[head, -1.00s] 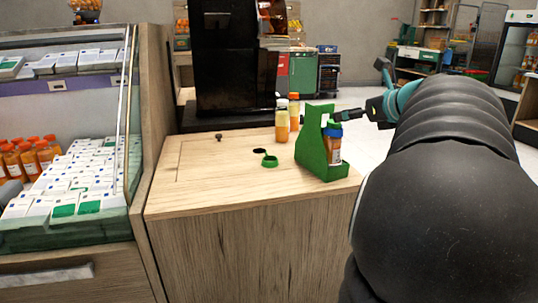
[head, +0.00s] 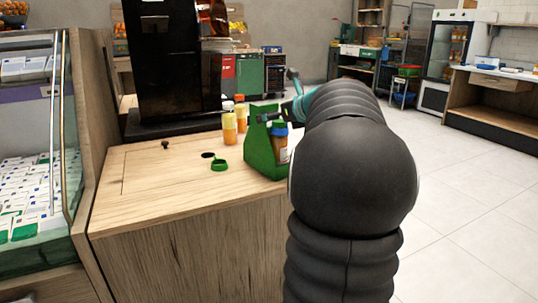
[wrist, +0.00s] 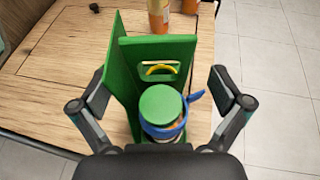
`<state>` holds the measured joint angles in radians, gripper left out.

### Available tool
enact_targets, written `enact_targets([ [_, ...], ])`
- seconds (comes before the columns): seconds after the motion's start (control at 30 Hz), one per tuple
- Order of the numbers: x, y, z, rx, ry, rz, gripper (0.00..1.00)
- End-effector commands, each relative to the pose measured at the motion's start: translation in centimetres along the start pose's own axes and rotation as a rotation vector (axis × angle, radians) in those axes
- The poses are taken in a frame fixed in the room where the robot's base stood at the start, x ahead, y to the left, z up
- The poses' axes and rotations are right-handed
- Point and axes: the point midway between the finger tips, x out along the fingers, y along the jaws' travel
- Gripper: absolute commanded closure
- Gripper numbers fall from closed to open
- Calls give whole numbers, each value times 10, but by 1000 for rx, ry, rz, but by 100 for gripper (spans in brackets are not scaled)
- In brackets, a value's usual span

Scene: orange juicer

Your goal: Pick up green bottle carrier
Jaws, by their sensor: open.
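The green bottle carrier (head: 258,153) stands upright on the wooden counter near its right edge. In the wrist view the carrier (wrist: 180,48) sits between the two fingers of my gripper (wrist: 168,92), which are spread apart with gaps on both sides. A bottle with a green and blue top (wrist: 161,108) is in the carrier's near compartment; it also shows in the head view (head: 279,142). A yellow curved piece shows at the slot in the carrier's panel. In the head view my gripper (head: 280,112) is at the carrier's upper right, partly hidden by my arm.
A display case (head: 28,150) is at left. Open floor (head: 465,190) lies right.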

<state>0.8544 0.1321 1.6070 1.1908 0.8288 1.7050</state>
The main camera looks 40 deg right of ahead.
Motion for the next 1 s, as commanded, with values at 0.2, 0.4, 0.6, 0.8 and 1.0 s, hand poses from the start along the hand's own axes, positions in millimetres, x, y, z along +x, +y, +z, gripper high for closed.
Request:
enact_targets([
  [0.2, 28, 1, 1, 0, 0, 1, 0],
  [0.4, 30, 0, 1, 0, 0, -1, 0],
  [0.6, 30, 0, 1, 0, 0, 0, 40],
  [0.8, 30, 0, 0, 0, 0, 0, 89],
  [1.0, 30, 0, 2, -1, -1, -1, 89],
])
